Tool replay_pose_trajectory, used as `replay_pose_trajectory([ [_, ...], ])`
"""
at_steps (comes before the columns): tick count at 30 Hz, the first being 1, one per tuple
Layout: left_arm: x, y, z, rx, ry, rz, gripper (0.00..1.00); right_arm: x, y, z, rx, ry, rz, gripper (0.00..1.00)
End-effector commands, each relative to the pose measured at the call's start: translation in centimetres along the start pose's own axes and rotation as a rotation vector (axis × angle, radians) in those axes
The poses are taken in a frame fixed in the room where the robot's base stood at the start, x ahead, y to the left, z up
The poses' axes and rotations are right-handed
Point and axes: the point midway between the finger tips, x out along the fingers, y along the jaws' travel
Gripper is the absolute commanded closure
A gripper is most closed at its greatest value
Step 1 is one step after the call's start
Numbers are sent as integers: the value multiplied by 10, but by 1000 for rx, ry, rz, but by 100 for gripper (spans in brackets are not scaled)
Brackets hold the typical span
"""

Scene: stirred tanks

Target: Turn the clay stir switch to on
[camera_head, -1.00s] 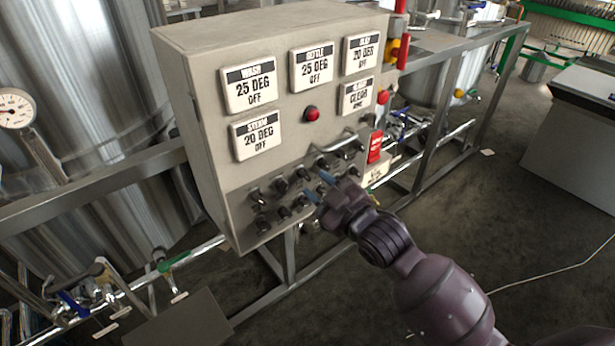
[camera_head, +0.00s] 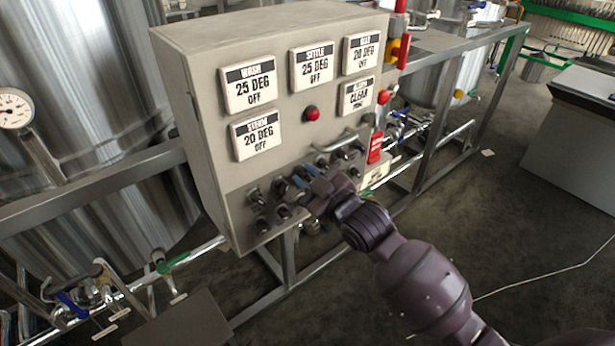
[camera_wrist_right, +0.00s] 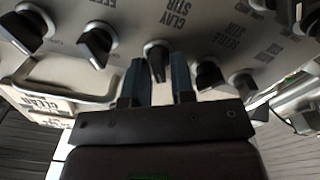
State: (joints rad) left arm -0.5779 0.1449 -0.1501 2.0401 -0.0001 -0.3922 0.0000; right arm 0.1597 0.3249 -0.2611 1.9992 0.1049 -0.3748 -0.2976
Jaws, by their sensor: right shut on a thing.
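The clay stir switch (camera_wrist_right: 157,58) is a small dark knob with a pale collar, beside the printed words "CLAY STIR" in the right wrist view. It stands between the two blue fingers of my right gripper (camera_wrist_right: 160,66), which are shut on it. In the head view my right gripper (camera_head: 305,177) reaches the lower part of the grey control box (camera_head: 190,110), and its fingers hide the switch. I cannot tell from the knob alone whether it is at on or off. My left gripper is not in view.
Other dark knobs (camera_wrist_right: 97,45) stand close on both sides of the gripper. Above are white display plates (camera_head: 249,87), a red lamp (camera_head: 312,114) and a metal handle (camera_head: 338,142). A red switch (camera_head: 376,147) is at the box's right. Steel tanks (camera_head: 80,90) stand behind.

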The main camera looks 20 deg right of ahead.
Motion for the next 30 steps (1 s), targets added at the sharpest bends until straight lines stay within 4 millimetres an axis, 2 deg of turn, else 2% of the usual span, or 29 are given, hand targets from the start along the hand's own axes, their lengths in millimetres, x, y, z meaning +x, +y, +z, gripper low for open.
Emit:
replay_pose_trajectory([
  [11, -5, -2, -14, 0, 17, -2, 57, 0, 2, -3, 101, 0, 1, 100],
  [23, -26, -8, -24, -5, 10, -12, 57, 0, 5, -3, 442, -1, 1, 100],
  [30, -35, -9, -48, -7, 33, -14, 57, 0, 6, -1, 668, -1, 1, 100],
])
